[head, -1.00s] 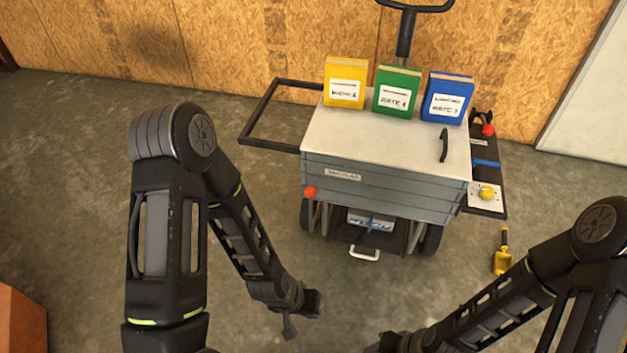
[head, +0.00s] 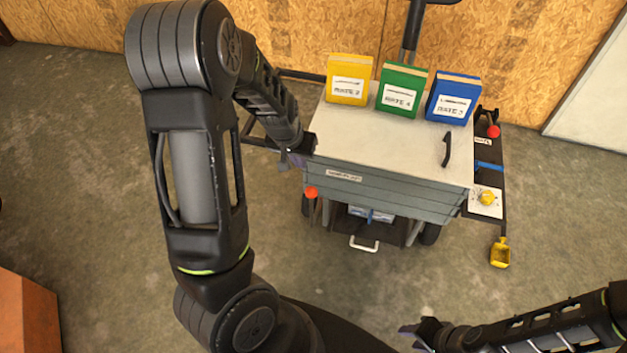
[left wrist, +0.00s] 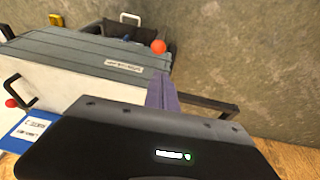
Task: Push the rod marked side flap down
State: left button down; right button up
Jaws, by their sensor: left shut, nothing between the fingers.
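A grey cart (head: 392,200) with a pale top stands ahead. An orange-red ball knob (head: 311,192) sits at its front left corner; it also shows in the left wrist view (left wrist: 158,46). A small label (head: 344,176) is on the cart's front, its print too small to read. A black bar frame (head: 262,135) sticks out from the cart's left side, partly hidden by my left arm. My left gripper (head: 300,158) is shut and empty, at the cart's left edge just above the knob. Its purple fingers (left wrist: 162,95) point toward the knob, apart from it in the picture. My right gripper (head: 420,332) is low at the front.
Yellow (head: 347,79), green (head: 402,90) and blue (head: 452,98) boxes stand on the cart top. A side panel (head: 487,175) with red and yellow knobs is on the right. A yellow scoop (head: 500,253) is below it. The floor in front is clear.

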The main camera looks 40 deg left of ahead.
pick_arm(q)
jog(key=shift+f, duration=0.2)
jog(key=b, duration=0.2)
send_near(310, 187)
jog(key=x, duration=0.5)
jog(key=shift+w+a+f, duration=0.1)
jog(key=shift+w+f, duration=0.05)
jog(key=shift+f, duration=0.65)
notch_tip(310, 187, down, 8)
jog(key=b, duration=0.6)
jog(key=shift+r+b, duration=0.15)
jog(key=shift+b, duration=0.15)
jog(key=shift+r, duration=0.1)
